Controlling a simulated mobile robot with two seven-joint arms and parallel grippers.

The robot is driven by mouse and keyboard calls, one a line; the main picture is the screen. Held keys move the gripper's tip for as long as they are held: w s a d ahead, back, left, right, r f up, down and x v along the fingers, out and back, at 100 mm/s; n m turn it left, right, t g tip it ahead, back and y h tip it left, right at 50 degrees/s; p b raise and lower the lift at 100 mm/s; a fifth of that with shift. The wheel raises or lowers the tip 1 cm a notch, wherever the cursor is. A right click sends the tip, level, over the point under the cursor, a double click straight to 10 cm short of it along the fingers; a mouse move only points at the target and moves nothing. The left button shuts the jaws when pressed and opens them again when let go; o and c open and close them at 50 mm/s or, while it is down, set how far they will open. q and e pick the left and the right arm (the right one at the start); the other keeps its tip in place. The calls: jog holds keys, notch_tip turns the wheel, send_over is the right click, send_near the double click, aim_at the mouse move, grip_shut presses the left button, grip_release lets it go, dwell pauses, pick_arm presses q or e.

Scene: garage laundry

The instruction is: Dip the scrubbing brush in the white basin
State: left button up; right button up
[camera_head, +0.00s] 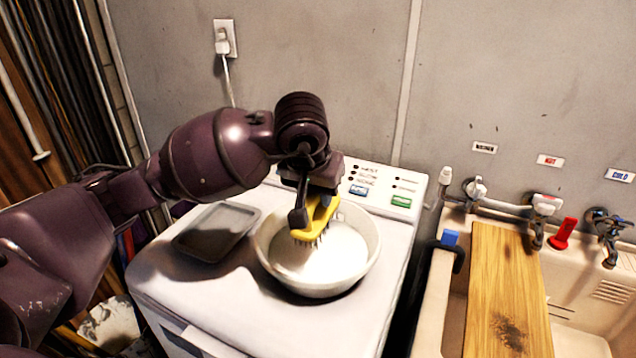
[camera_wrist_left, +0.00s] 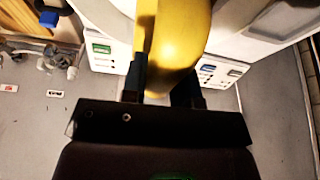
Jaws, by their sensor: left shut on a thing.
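The scrubbing brush (camera_head: 318,219) has a yellow handle and dark bristles that point down. My left gripper (camera_head: 303,212) is shut on its handle. In the left wrist view the yellow handle (camera_wrist_left: 180,40) sits between the fingers of my left gripper (camera_wrist_left: 162,88). The white basin (camera_head: 372,262) stands on the white washing machine and holds pale, whitish contents. The brush is over the back left part of the basin, inside its rim as seen from the head. I cannot tell whether the bristle tips touch the contents. My right gripper is not in view.
A grey tray (camera_head: 218,231) lies left of the basin on the washing machine (camera_head: 180,285). The machine's control panel (camera_head: 385,187) rises behind. A utility sink (camera_head: 430,310) with taps and a wooden board (camera_head: 500,290) across it stands at right. A wall outlet (camera_head: 224,40) is behind.

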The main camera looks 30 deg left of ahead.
pick_arm(q)
jog(key=shift+f, duration=0.8)
jog(key=shift+f+b, duration=0.4)
jog(key=shift+b, duration=0.05)
notch_tip(320, 180, down, 4)
jog(key=b, duration=0.3)
jog(key=shift+f, duration=0.1)
jog(key=shift+f+b, duration=0.6)
jog(key=shift+f, duration=0.25)
